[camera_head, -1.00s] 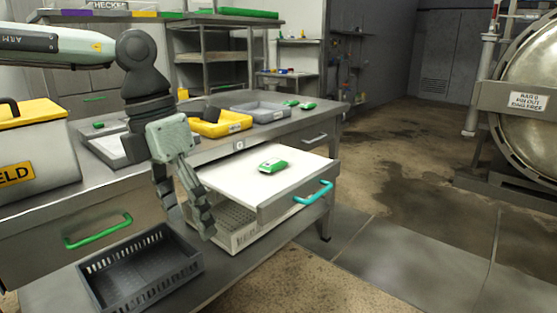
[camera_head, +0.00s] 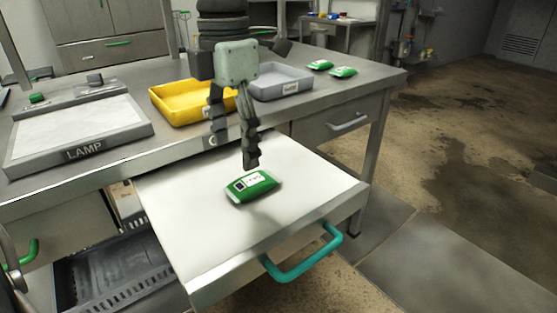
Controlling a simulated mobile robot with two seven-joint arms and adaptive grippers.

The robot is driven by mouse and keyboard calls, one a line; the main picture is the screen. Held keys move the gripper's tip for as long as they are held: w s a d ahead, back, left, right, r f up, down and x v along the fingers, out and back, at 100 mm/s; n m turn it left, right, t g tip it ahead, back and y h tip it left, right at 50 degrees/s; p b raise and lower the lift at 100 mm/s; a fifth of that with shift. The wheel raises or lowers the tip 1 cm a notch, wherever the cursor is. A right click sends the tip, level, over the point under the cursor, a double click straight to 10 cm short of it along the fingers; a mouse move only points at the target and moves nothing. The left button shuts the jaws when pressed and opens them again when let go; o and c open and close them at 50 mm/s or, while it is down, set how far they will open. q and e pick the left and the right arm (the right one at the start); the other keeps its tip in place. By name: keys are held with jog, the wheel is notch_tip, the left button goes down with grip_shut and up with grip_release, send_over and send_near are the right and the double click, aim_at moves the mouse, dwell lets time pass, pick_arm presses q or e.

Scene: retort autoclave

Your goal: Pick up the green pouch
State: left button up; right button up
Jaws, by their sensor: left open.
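The green pouch (camera_head: 253,186), with a white label, lies flat on the white top of the pulled-out drawer (camera_head: 190,235). Two similar green pouches lie on the bench behind, one further back (camera_head: 320,64) and one nearer (camera_head: 344,72). My left gripper (camera_head: 234,156) points down with its fingers apart and nothing between them. It is just behind and above the pouch on the drawer, apart from it as far as I can tell. My right gripper is not in view.
A yellow tray (camera_head: 172,104) and a grey tray (camera_head: 283,85) stand on the bench behind my gripper. A panel marked LAMP (camera_head: 80,131) lies on the left. A teal handle (camera_head: 303,263) sticks out at the drawer's front. The drawer top around the pouch is clear.

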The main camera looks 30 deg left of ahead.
aim_at(240, 186)
pick_arm(q)
jog(key=shift+w+f, duration=0.1)
jog(key=shift+w, duration=0.2)
jog(key=shift+f, duration=0.35)
jog(key=f, duration=0.6)
jog(key=shift+s+d+f, duration=0.1)
jog(key=shift+s+f, duration=0.2)
jog(key=shift+f, duration=0.1)
jog(key=shift+c, duration=0.6)
jog(key=c, duration=1.1)
